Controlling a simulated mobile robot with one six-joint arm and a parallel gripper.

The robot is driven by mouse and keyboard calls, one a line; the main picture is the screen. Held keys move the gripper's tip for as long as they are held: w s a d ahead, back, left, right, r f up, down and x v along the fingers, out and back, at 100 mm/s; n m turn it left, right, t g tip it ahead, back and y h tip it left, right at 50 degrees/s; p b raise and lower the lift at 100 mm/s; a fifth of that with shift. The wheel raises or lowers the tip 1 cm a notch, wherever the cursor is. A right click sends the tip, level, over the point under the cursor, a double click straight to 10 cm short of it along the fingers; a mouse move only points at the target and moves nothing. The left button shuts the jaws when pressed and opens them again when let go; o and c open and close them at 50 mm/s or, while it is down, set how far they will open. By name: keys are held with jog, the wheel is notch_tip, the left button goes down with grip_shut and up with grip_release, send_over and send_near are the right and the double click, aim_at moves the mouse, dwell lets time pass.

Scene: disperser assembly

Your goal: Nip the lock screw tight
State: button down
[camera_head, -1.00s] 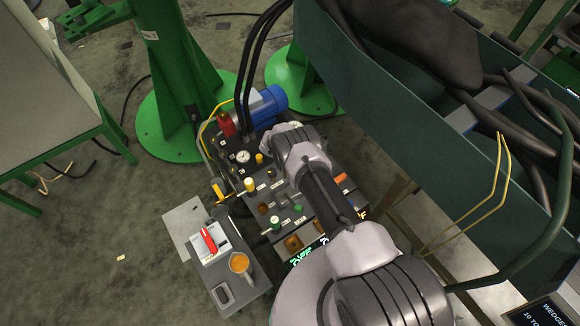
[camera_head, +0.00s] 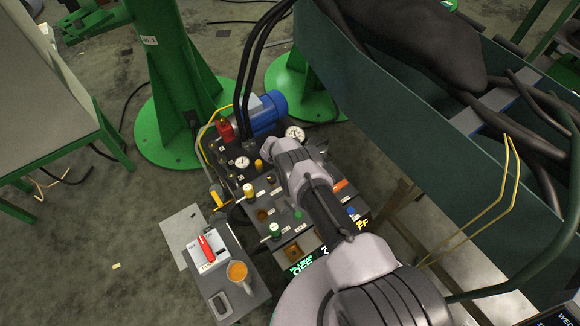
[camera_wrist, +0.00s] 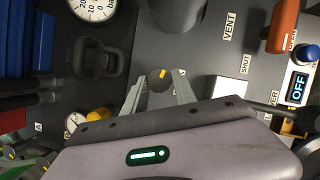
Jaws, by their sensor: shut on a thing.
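In the wrist view, a small dark round screw head with a yellow mark (camera_wrist: 160,77) sits over the dark panel (camera_wrist: 205,65); I take it for the lock screw. My gripper (camera_wrist: 158,84) is shut on it, one pale finger on each side. Its shaft and seat are hidden below the head. In the head view, my arm covers the screw and my gripper, above the right part of the panel unit (camera_head: 262,205).
Around the screw are a dark fitting (camera_wrist: 97,60), a pressure gauge (camera_wrist: 95,5), an orange handle (camera_wrist: 284,25), a blue button (camera_wrist: 306,53) and an OFF display (camera_wrist: 299,86). A green trough (camera_head: 400,125) stands right.

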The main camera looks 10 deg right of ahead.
jog(key=shift+m, duration=0.5)
jog(key=c, duration=1)
grip_release()
jog(key=p+v, duration=1.1)
jog(key=v, duration=0.6)
jog(key=shift+a+r+p, duration=0.2)
jog(key=shift+a+p, duration=0.05)
jog(key=shift+p, duration=0.15)
jog(key=shift+w, duration=0.15)
